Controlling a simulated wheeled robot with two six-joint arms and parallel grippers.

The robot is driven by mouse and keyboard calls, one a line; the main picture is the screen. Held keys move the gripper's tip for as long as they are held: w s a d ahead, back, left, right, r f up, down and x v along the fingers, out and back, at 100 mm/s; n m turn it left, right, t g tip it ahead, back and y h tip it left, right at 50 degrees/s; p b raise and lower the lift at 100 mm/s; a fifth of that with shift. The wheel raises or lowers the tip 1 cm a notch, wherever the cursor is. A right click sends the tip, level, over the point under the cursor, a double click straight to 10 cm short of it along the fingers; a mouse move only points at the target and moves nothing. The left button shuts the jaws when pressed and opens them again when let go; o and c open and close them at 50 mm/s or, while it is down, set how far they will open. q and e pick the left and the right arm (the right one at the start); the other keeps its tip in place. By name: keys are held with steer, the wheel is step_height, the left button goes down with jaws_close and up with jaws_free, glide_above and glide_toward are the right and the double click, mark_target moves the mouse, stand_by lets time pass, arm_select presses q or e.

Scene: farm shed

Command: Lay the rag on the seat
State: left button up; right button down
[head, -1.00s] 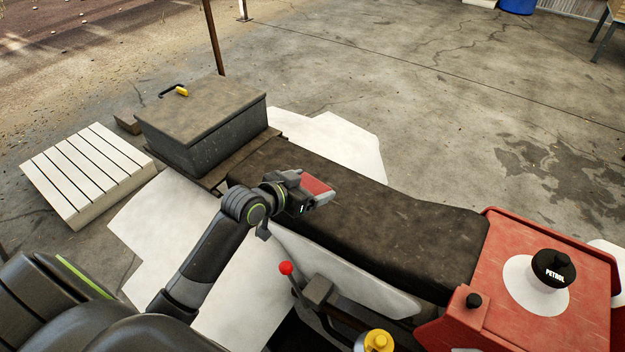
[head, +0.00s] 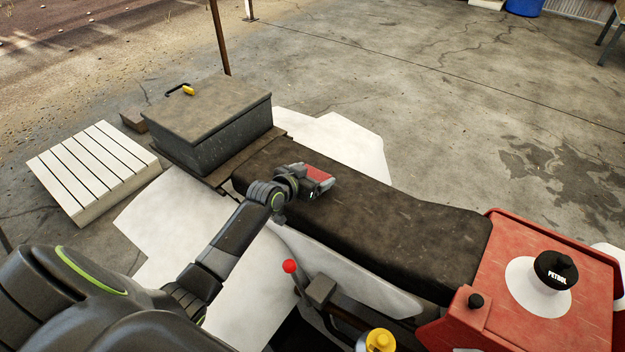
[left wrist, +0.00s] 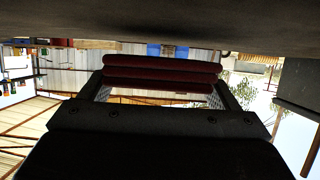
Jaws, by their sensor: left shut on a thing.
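The seat (head: 400,230) is a long dark, worn pad running from a grey box to the red tank. My left gripper (head: 316,180) is over the far-left part of the seat and shut on the rag (head: 319,174), a red folded cloth. In the left wrist view the rag (left wrist: 160,73) is a dark red folded stack between the two fingers. A dark surface, seemingly the seat (left wrist: 160,20), fills the top of that view, with a narrow strip of background between it and the rag. My right gripper is not in view.
A grey lidded box (head: 215,125) stands at the seat's left end. The red tank (head: 560,270) with a black petrol cap (head: 555,268) is at the right end. A red-knobbed lever (head: 290,267) rises on the near side. The seat's middle and right are bare.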

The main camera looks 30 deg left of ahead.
arm_select(q)
steer(key=shift+f, duration=0.9)
steer(key=shift+f, duration=0.2)
steer(key=o, duration=0.9)
steer(key=shift+r, duration=0.1)
steer(key=shift+c, duration=0.2)
steer(key=shift+r, duration=0.1)
